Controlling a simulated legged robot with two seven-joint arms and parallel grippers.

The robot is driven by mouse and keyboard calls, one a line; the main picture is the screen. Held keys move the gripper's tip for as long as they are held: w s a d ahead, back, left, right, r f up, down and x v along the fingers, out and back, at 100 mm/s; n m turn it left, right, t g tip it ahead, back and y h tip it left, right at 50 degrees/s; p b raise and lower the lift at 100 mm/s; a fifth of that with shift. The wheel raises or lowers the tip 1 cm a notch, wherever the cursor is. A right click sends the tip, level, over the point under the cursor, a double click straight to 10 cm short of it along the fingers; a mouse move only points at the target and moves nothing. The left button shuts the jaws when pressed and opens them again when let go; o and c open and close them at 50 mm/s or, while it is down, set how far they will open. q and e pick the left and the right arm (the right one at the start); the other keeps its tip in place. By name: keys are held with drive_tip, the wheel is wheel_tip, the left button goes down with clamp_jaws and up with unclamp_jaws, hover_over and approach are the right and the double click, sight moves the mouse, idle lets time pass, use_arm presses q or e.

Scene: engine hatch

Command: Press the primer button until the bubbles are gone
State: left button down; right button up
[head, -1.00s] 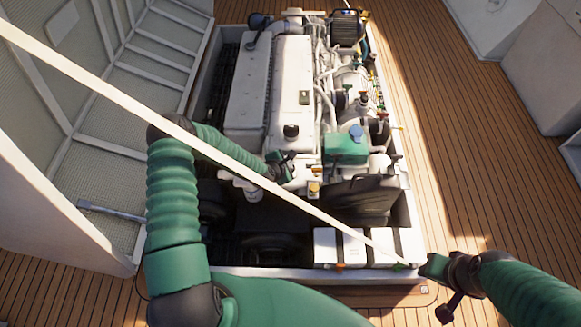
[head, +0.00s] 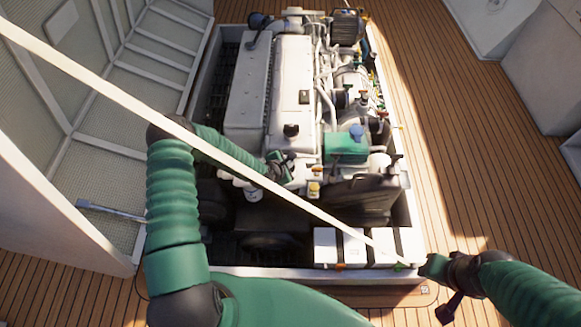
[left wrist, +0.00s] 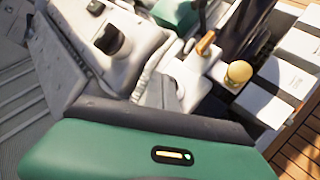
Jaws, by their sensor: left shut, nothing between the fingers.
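In the head view my left gripper (head: 284,165) is shut and empty over the near end of the white engine (head: 290,100). A small yellow-topped knob (head: 314,190), which looks like the primer button, stands a little to the right of and nearer than it. In the left wrist view the knob (left wrist: 238,73) is a yellow cylinder to the right of the grey gripper finger (left wrist: 168,95), with a gap between them. No bubbles can be made out. My right gripper (head: 436,268) is near the hatch's front right corner; its jaws are unclear.
The engine sits in a white-rimmed hatch (head: 240,271). White boxes with dark straps (head: 325,243) lie at its front right. A green box (head: 346,148) sits behind the knob. A long pale bar (head: 90,80) crosses the view. Wooden floor (head: 460,150) is clear at right.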

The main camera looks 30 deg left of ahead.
use_arm(q)
drive_tip(key=shift+f+b, duration=0.7)
drive_tip(key=shift+f, duration=0.2)
idle(0.9)
drive_tip(key=shift+r, duration=0.15)
drive_tip(key=shift+r+p, duration=1.1)
drive_tip(key=shift+r, duration=0.1)
wheel_tip(320, 180, up, 5)
drive_tip(key=p, duration=0.4)
drive_tip(key=shift+r, duration=0.1)
drive_tip(key=shift+s+f, duration=0.1)
drive_tip(key=shift+f, duration=0.1)
